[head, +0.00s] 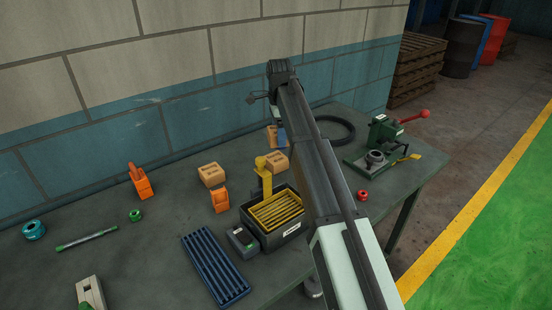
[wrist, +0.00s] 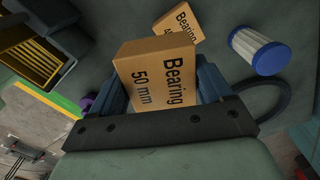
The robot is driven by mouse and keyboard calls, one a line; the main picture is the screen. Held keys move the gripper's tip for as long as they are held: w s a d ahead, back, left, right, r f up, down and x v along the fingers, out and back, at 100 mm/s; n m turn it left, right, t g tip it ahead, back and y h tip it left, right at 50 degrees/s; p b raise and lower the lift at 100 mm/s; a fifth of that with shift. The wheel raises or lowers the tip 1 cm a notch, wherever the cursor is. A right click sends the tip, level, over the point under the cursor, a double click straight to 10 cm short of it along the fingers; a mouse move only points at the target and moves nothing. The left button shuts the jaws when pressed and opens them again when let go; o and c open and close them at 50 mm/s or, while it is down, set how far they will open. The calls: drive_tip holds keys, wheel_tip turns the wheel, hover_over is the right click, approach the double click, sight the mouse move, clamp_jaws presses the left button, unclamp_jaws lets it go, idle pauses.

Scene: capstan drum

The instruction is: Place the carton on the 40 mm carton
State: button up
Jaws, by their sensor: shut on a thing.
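My gripper (wrist: 160,92) is shut on the carton (wrist: 152,72) marked "Bearing 50 mm", with its blue fingers on both sides. Another carton (wrist: 177,24), labelled "Bearing 4…", lies beyond it in the wrist view. The rest of its label is hidden by the held carton. In the head view two cartons rest on the bench, one at left (head: 211,175) and one beside my arm (head: 277,162); their labels are too small to read. My arm hides most of my gripper there. A strip of carton with blue beside it, just left of my arm, seems to be the held one.
A blue-capped white filter (wrist: 258,50) lies right of the far carton. A black bin of yellow parts (head: 295,237), a yellow upright piece (head: 264,178) and an orange block (head: 220,200) stand near the cartons. A black ring (head: 351,128) and green vise (head: 384,131) are at right.

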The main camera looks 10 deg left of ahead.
drive_tip(key=w+n, duration=0.1)
drive_tip(key=w+a+r, duration=0.1)
drive_tip(key=w, duration=0.1)
drive_tip(key=shift+a+n, duration=0.2)
drive_tip(key=shift+n, duration=0.2)
drive_tip(key=n, duration=0.4)
approach(276, 158)
drive_tip(key=shift+w+f, duration=0.1)
drive_tip(key=shift+f, duration=2.8)
drive_tip(key=shift+f, duration=0.15)
drive_tip(key=o, duration=1.2)
wheel_tip(276, 158, up, 12)
drive_tip(key=shift+r, duration=0.2)
